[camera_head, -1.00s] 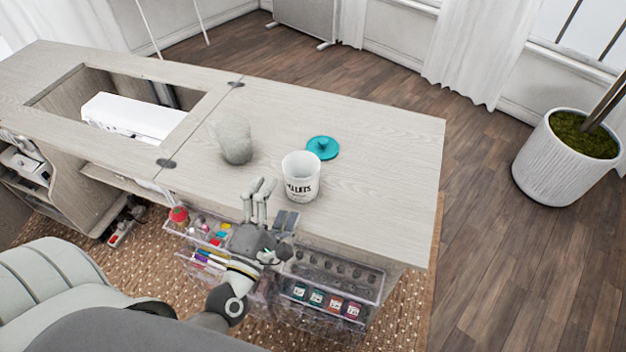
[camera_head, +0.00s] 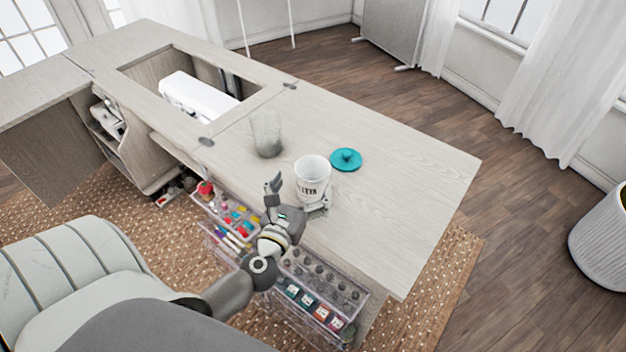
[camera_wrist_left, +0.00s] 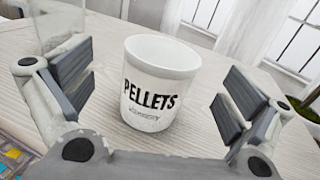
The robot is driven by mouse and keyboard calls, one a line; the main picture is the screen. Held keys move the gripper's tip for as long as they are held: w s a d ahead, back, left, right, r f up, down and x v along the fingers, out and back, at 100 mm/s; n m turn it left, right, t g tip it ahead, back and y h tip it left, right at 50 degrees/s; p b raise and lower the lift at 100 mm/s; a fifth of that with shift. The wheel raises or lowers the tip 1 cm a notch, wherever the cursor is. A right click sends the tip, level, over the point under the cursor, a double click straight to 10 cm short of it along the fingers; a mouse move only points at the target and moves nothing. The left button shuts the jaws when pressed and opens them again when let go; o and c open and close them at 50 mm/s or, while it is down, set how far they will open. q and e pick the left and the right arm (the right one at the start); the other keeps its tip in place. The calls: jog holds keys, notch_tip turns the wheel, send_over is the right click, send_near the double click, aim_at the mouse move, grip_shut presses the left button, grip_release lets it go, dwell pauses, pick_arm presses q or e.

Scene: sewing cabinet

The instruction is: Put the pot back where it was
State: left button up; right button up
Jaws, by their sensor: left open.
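The white pot (camera_head: 312,177) marked "PELLETS" stands upright and lidless on the cabinet top near its front edge. In the left wrist view the pot (camera_wrist_left: 152,85) sits between the two open finger pads, with gaps on both sides. A teal lid with a knob (camera_head: 346,159) lies on the tabletop just right of and behind the pot. My left gripper (camera_head: 297,192) is open and empty, its fingers on either side of the pot's front. My right gripper is not in view.
A clear glass (camera_head: 266,134) stands left of the pot; it also shows in the wrist view (camera_wrist_left: 58,22). A white sewing machine (camera_head: 198,97) sits in the cabinet opening. Clear drawers (camera_head: 322,285) of supplies stick out below the front edge. The tabletop's right side is clear.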

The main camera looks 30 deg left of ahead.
aim_at(318, 160)
pick_arm(q)
jog(key=shift+w, duration=0.45)
jog(key=x, duration=0.3)
jog(key=p+x, duration=0.1)
jog(key=shift+w+f, duration=0.25)
jog(key=shift+w, duration=0.1)
jog(key=c, duration=1.2)
jog(key=shift+c, duration=0.2)
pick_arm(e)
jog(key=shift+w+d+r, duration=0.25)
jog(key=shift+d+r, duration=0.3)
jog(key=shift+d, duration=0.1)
pick_arm(q)
jog(key=shift+r, duration=0.1)
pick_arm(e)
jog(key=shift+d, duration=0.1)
